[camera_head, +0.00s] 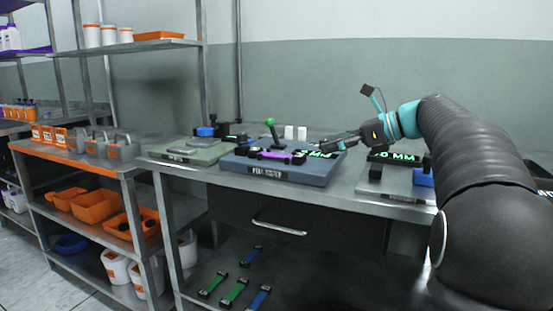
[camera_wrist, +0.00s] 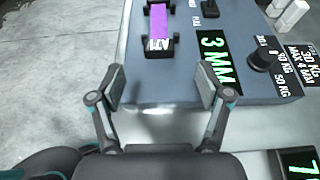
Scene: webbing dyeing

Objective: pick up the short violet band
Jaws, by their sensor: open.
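The short violet band (camera_head: 276,156) lies across the blue-grey tester (camera_head: 310,173), with black pieces at its ends. In the wrist view the violet band (camera_wrist: 160,22) is near the top edge, with a black end piece towards me and its far end close to the frame edge. My gripper (camera_head: 320,147) is over the right part of the tester, to the right of the band. In the wrist view my gripper (camera_wrist: 160,88) is open, with nothing between its fingers, apart from the band.
A green-knobbed lever (camera_head: 270,122) rises behind the band. A lit "3 MM" display (camera_wrist: 218,62) and a black knob (camera_wrist: 262,58) are on the tester. A grey-green device (camera_head: 190,151) stands left, another device (camera_head: 398,183) right. Several bands (camera_head: 234,292) lie below the bench.

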